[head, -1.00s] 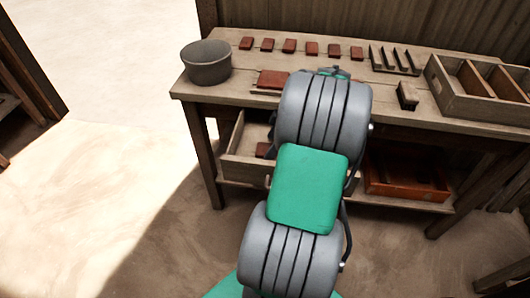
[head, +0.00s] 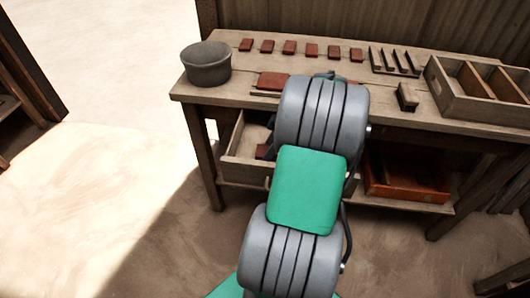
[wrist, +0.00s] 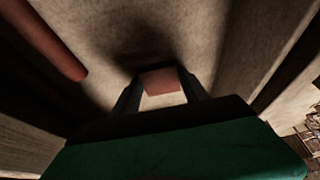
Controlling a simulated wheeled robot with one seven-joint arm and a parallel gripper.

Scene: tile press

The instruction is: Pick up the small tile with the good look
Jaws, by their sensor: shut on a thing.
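My gripper (wrist: 161,92) is shut on a small reddish tile (wrist: 160,80) in the wrist view, with a dark finger on each side of it. A pale surface lies behind and around the tile. In the head view my arm hides most of the gripper, at the open drawer (head: 232,138) under the bench. A bit of a small red-brown tile (head: 262,152) shows in that drawer beside my arm. A row of several small red-brown tiles (head: 289,47) lies along the back of the bench. Their surface marks are too small to judge.
On the bench (head: 235,92) stand a grey bucket (head: 206,66), a red-brown slab (head: 273,80), a slotted rack (head: 394,61), a small wooden block (head: 407,97) and a divided wooden box (head: 458,100). An orange-red tray (head: 405,190) sits below. The floor at left is clear.

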